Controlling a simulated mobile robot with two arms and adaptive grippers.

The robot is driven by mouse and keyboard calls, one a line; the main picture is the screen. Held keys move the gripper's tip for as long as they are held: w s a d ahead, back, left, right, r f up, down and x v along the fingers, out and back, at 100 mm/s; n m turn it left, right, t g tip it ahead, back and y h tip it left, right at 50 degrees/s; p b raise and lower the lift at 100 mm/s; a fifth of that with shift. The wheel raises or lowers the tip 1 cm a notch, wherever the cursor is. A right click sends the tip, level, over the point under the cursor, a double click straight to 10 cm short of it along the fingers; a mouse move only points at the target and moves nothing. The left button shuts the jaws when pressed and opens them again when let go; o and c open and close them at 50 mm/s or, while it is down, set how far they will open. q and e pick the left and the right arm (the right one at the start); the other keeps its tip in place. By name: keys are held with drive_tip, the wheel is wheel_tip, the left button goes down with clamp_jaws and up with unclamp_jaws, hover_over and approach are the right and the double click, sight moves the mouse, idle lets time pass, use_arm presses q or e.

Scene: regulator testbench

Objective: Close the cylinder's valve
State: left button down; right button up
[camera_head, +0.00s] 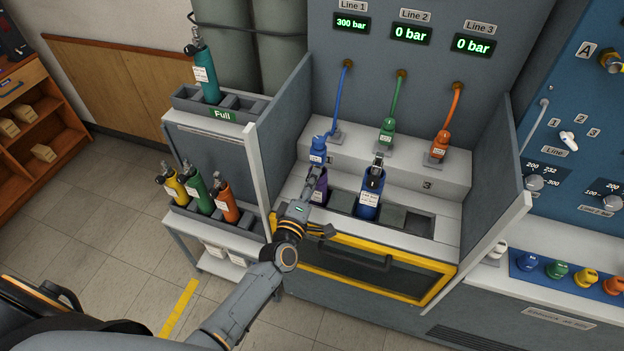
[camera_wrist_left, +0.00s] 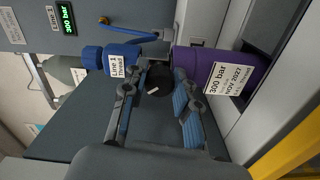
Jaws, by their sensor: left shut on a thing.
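A purple cylinder (camera_head: 321,194) sits in the leftmost slot of the testbench, under the blue Line 1 connector (camera_head: 318,151). In the left wrist view the cylinder (camera_wrist_left: 217,68) lies sideways, with a label reading 300 bar. Its black valve knob (camera_wrist_left: 157,81) has a white mark and sits between the cylinder and the blue connector (camera_wrist_left: 122,58). My left gripper (camera_head: 316,176) reaches in from the front; in the wrist view its fingers (camera_wrist_left: 155,90) are on both sides of the knob, shut on it. In the head view the knob is hidden by the gripper. My right gripper is in neither view.
A blue cylinder (camera_head: 369,194) stands one slot to the right. The Line 1 display (camera_head: 351,23) reads 300 bar; Lines 2 and 3 read 0 bar. A grey side panel (camera_head: 284,126) stands left of the bench. A yellow-framed door (camera_head: 360,266) is below the slots.

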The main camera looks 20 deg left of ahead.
use_arm(q)
drive_tip(key=m+p, duration=0.1)
drive_tip(key=m, duration=0.3)
drive_tip(key=shift+m, duration=0.3)
drive_tip(key=shift+m+p, duration=0.4)
drive_tip(key=shift+m, duration=1.2)
drive_tip(key=shift+f, duration=0.1)
drive_tip(key=c, duration=1)
unclamp_jaws()
drive_tip(key=s, duration=1.2)
drive_tip(key=shift+a, duration=0.25)
